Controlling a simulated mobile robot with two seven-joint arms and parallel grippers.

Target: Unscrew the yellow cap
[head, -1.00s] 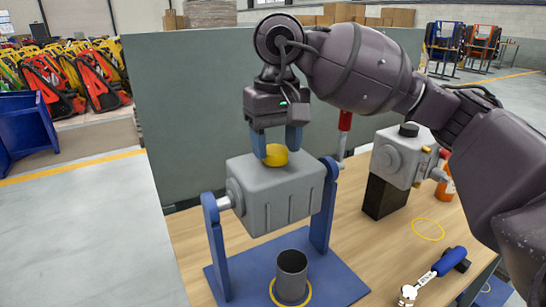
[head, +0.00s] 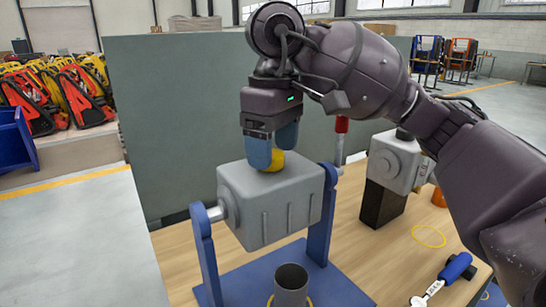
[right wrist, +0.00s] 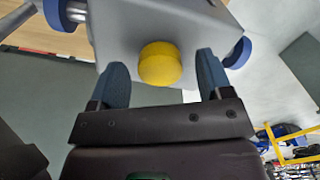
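The yellow cap (head: 276,162) sits on top of a grey box-shaped housing (head: 275,205) held between two blue uprights. In the right wrist view the cap (right wrist: 160,64) shows as a round yellow knob between my fingers. My right gripper (head: 271,150) is above the housing with its blue fingers pointing down on either side of the cap. In the right wrist view my right gripper (right wrist: 161,68) is open, with a gap visible on both sides of the cap. The near finger hides part of the cap in the head view. My left gripper is not in view.
A dark grey cup (head: 291,284) stands on the blue base plate (head: 345,290) below the housing. A second grey unit (head: 396,163) on a black block stands at right. A blue-handled tool (head: 445,278) lies at front right. A grey-green panel (head: 170,110) stands behind.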

